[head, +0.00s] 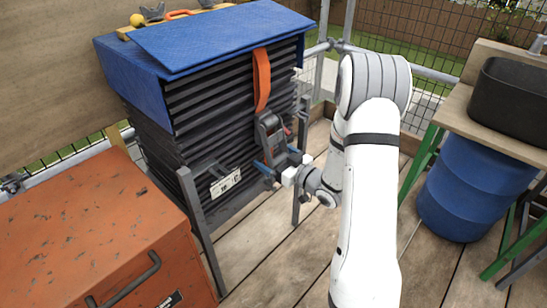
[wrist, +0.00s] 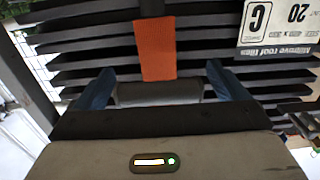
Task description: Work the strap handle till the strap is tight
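The orange strap (head: 262,80) runs from under the blue cover down the front of the stack of dark roof tiles (head: 215,105). It also shows in the wrist view (wrist: 155,50). A dark ratchet with its strap handle (head: 271,128) hangs at the strap's lower end. My gripper (head: 279,161) is at the lower part of the ratchet, with its blue fingers apart. In the wrist view, the handle's grey bar (wrist: 160,92) lies between the two fingers (wrist: 160,88), with narrow gaps at its ends. The strap's path behind the ratchet is hidden.
A blue cover (head: 220,38) lies over the stack. Grey posts (head: 200,225) stand at the stack's front. A paper label (head: 226,183) is on the tiles. A rusty orange chest (head: 85,235) is at left. A blue barrel (head: 470,190) and bench are at right. Plank floor (head: 270,260) lies between.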

